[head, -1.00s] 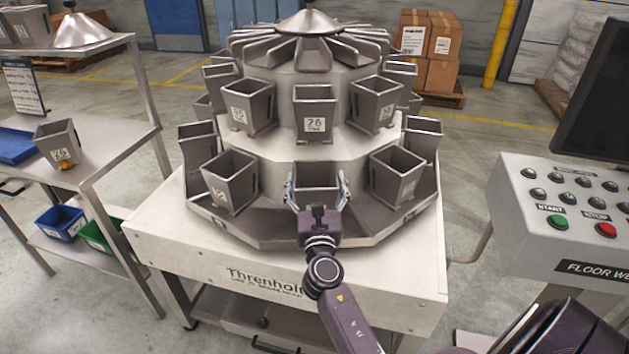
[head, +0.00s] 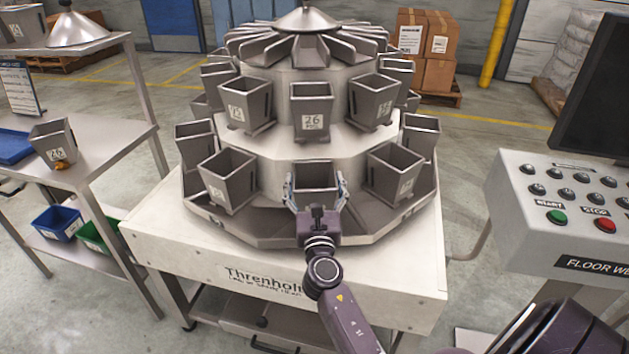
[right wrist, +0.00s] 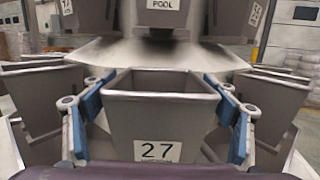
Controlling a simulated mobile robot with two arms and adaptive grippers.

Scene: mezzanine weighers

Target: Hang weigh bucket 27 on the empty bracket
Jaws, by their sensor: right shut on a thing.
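My right gripper (head: 317,197) is shut on weigh bucket 27 (head: 317,174), a grey open-topped metal bucket. In the right wrist view the bucket (right wrist: 160,112) is upright, its "27" label faces the camera, and the blue-padded fingers (right wrist: 158,118) lie along both sides. It is at the front of the weigher's lower ring, between two other lower buckets (head: 228,180) (head: 395,173). The empty bracket is hidden behind the bucket, and I cannot tell whether the bucket touches it. My left gripper is not in view.
The white weigher base (head: 240,262) lies below. A steel bench (head: 110,155) with another bucket (head: 54,143) stands left. A control console (head: 560,215) with buttons stands right.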

